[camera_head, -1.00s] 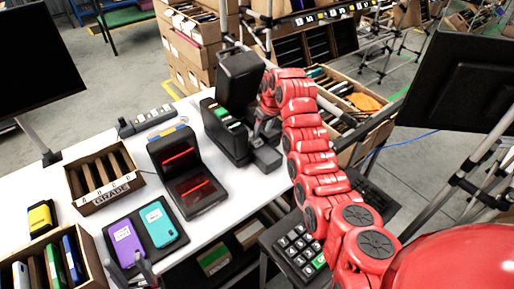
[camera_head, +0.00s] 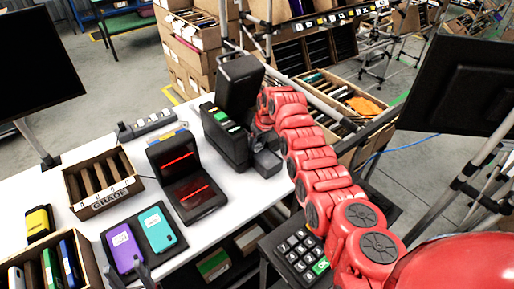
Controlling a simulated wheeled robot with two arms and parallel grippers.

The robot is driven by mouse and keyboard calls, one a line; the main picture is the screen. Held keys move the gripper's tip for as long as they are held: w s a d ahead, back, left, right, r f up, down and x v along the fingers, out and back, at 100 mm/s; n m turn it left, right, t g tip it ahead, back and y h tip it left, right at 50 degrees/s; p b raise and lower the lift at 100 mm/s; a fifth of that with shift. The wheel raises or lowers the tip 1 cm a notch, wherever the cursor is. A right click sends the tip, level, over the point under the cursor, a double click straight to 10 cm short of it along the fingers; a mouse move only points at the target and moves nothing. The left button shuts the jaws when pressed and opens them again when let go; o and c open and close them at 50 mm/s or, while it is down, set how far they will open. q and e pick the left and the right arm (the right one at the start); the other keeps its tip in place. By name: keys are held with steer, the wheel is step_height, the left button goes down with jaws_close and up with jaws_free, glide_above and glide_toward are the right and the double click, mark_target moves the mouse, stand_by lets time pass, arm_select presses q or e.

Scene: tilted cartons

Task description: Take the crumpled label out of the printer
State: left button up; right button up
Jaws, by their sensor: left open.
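The printer (camera_head: 226,136) is a black box with its lid (camera_head: 240,84) standing up, at the back edge of the white table. Green and white bits show on its top. I cannot make out a crumpled label. My right arm reaches to the printer's right side; its gripper (camera_head: 264,146) is there, dark and partly hidden by the red arm links, and I cannot tell its jaws or whether it touches the printer. My left gripper (camera_head: 128,280) is at the bottom edge, partly cut off, with its dark fingers apart, just below the phone tray.
A black scanner stand (camera_head: 187,180) with red lines stands in front of the printer. A cardboard grade box (camera_head: 104,200), a tray with a purple phone (camera_head: 124,248) and a teal phone (camera_head: 158,230), and a keypad (camera_head: 297,257) are close by. Monitors stand left and right.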

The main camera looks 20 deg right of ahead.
jaws_close()
steer(key=shift+r, duration=0.1)
